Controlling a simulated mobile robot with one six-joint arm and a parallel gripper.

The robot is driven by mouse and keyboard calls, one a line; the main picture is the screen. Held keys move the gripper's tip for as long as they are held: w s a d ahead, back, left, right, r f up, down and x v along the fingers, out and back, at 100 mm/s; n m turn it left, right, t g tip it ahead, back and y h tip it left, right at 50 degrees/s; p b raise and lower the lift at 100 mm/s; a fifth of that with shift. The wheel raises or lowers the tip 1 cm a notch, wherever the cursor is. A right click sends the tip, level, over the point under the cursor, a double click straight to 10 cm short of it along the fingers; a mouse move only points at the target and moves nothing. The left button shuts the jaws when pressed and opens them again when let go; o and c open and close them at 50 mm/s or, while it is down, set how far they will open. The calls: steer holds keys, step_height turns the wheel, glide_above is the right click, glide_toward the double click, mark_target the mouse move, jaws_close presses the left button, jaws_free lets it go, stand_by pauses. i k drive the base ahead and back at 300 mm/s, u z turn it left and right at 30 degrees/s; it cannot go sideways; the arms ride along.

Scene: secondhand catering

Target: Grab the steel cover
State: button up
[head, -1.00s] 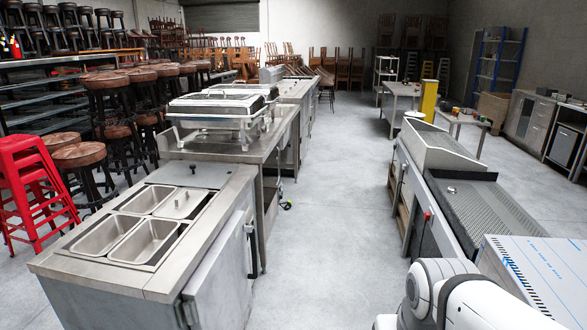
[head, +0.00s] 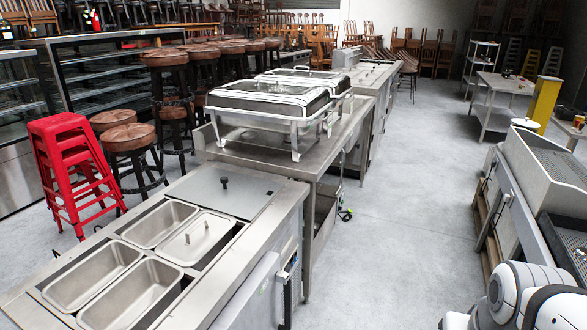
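A steel cover (head: 212,232) with a bar handle lies over one of the pans in the steel counter (head: 283,205) at the left of the head view. Beside it, farther back, a larger flat steel lid (head: 250,197) with a black knob lies on the same counter. Several open, empty steel pans (head: 92,274) are set around the handled cover. I cannot tell from the picture which of the two lids the task names. Part of my white arm shows at the lower right, well apart from the counter. My gripper is out of view.
Chafing dishes (head: 268,98) stand on the steel table behind the counter. Red stacked stools (head: 75,170) and wooden-topped stools (head: 128,140) stand to the left. Grey floor (head: 400,220) is clear between the counter and the equipment (head: 540,190) on the right.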

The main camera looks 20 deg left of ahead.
mark_target(241, 196)
steer(key=i, duration=2.2)
steer(key=u, duration=2.6)
steer(key=i, duration=0.5)
steer(key=z, duration=0.2)
